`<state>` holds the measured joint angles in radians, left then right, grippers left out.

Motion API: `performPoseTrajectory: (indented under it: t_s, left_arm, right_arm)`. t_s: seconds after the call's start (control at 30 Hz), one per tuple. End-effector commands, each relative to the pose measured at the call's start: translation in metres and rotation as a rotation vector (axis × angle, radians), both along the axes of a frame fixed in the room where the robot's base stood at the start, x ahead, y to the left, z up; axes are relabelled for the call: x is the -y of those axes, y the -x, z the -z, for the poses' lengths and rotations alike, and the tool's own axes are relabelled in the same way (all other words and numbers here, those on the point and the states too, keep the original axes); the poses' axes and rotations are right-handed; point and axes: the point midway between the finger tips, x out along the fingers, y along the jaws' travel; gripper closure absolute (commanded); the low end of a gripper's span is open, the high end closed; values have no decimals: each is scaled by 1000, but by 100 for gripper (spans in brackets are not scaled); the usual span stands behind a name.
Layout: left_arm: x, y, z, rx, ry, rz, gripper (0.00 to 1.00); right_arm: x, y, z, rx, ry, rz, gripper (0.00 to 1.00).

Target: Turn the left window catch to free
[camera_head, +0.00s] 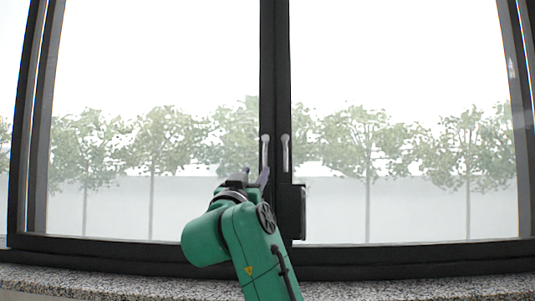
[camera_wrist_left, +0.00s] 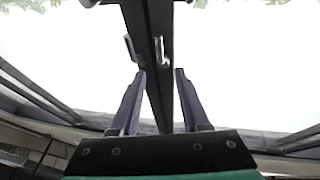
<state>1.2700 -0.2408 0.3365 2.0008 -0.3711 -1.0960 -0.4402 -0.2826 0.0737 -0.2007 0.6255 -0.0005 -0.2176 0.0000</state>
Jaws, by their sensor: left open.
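The left window catch (camera_head: 265,152) is a slim pale grey lever on the dark middle post, hanging straight down in the head view. It also shows in the left wrist view (camera_wrist_left: 132,48), beyond the fingertips. The right window catch (camera_head: 285,153) hangs down beside it and also shows in the wrist view (camera_wrist_left: 160,50). My left gripper (camera_head: 255,174) is just below the left catch in the head view, with its purplish fingers upright. In the wrist view the gripper (camera_wrist_left: 160,73) is open with nothing between its fingers. My right gripper is not in view.
The dark middle post (camera_head: 275,80) stands between two large glass panes. A dark block (camera_head: 299,211) sits by the post at lower right. A speckled stone sill (camera_head: 110,284) runs along the bottom.

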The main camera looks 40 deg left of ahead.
Motion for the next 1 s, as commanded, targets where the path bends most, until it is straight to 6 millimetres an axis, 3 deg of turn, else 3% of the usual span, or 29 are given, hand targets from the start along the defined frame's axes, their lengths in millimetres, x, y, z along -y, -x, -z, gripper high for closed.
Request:
performPoseTrajectory:
  t_s: [0.03,0.2,0.4,0.57,0.77,0.8,0.9,1.0]
  left_arm:
    - [-5,-11,-14,-4,1,1,54]
    - [-24,-50,-33,-5,1,1,54]
    - [-42,-87,-47,-2,1,1,54]
    - [-48,-99,-47,-1,0,0,54]
    - [-48,-99,-45,0,0,0,54]
    - [-48,-99,-45,0,0,0,62]
    - [-48,-99,-45,0,0,0,100]
    - [-48,-99,-45,-1,0,1,100]
  right_arm:
    - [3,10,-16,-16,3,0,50]
    - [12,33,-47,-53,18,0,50]
    - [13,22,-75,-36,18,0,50]
    - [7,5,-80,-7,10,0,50]
    - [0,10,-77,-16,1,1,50]
    - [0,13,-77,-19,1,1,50]
    - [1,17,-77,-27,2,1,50]
    - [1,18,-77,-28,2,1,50]
